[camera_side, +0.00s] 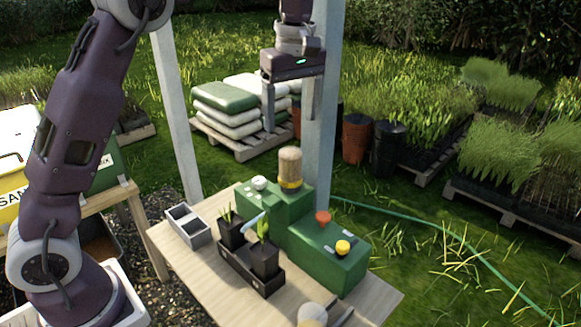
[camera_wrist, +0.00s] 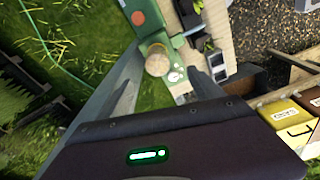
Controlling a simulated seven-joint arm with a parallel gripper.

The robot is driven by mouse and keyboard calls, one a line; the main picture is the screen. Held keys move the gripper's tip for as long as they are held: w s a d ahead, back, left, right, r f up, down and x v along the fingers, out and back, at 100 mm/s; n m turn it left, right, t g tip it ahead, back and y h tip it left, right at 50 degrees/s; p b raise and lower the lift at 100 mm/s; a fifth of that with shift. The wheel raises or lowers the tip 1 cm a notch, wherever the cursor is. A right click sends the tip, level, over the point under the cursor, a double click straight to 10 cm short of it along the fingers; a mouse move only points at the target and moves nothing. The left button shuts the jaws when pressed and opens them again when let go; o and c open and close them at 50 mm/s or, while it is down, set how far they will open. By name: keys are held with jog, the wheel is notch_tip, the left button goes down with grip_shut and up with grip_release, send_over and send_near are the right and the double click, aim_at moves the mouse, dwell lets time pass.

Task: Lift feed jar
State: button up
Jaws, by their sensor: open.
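The feed jar appears to be the tan, cork-coloured cylinder with a dark and yellow band near its base (camera_side: 290,165). It stands upright on the green stepped block (camera_side: 295,205). In the wrist view its round tan top (camera_wrist: 157,62) shows between my fingers. My gripper (camera_side: 290,122) is open and empty, pointing down, with its fingertips above the jar and apart from it. Its two grey fingers also show in the wrist view (camera_wrist: 160,55), one on each side of the jar.
The wooden table (camera_side: 190,265) also holds a black tray with potted seedlings (camera_side: 250,265) and a grey divided box (camera_side: 188,226). An orange knob (camera_side: 323,217) and a yellow knob (camera_side: 343,247) sit on the block's lower step. A pale post (camera_side: 322,110) rises close behind my gripper.

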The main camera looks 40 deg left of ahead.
aim_at(290, 162)
jog(key=shift+n, duration=0.3)
jog(key=f, duration=0.4)
jog(key=a+f, duration=0.1)
jog(key=f, duration=0.3)
jog(key=w+f, duration=0.1)
jog(key=f, duration=0.3)
jog(key=shift+a+f, duration=0.15)
jog(key=shift+f, duration=0.25)
jog(key=c, duration=1.6)
